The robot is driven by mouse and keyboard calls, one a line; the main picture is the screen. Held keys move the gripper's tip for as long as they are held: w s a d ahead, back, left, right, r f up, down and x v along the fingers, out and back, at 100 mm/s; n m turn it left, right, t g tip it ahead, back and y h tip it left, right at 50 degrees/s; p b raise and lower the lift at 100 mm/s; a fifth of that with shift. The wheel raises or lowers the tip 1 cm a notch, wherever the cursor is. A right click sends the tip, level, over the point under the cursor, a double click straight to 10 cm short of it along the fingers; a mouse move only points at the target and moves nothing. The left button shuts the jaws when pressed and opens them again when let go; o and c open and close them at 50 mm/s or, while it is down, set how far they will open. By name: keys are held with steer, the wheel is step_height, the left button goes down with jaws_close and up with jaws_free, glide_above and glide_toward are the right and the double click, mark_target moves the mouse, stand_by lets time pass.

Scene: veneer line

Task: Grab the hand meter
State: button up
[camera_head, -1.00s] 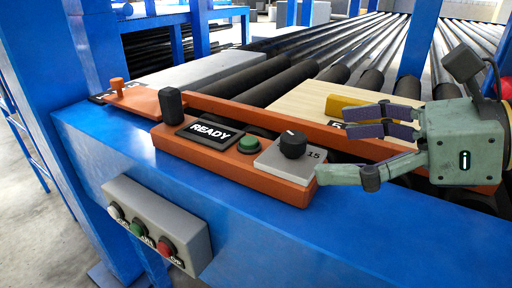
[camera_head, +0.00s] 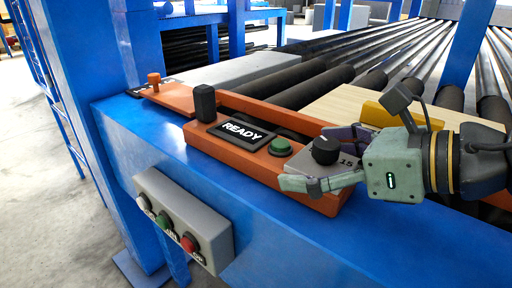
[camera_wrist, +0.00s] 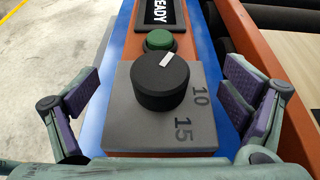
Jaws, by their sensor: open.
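An orange unit (camera_head: 260,168) lies along the blue rail, with a black READY display (camera_head: 240,132), a green button (camera_head: 281,148) and a grey plate (camera_wrist: 120,125) bearing a black dial (camera_wrist: 160,80). It looks like the hand meter, though no label confirms this. My gripper (camera_head: 306,158) is open at the plate end. In the wrist view its fingers stand on either side of the plate, apart from the dial. In the head view the near finger hides part of the plate.
A yellow object (camera_head: 374,114) lies on the pale veneer sheet (camera_head: 338,104), partly hidden by my wrist. A grey button box (camera_head: 185,215) is on the rail's front face. A black knob (camera_head: 205,102) stands at the unit's far end. Dark rollers (camera_head: 310,90) lie behind.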

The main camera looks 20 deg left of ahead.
steer(key=shift+w+a+f, duration=0.1)
steer(key=shift+a, duration=0.05)
steer(key=c, duration=1.6)
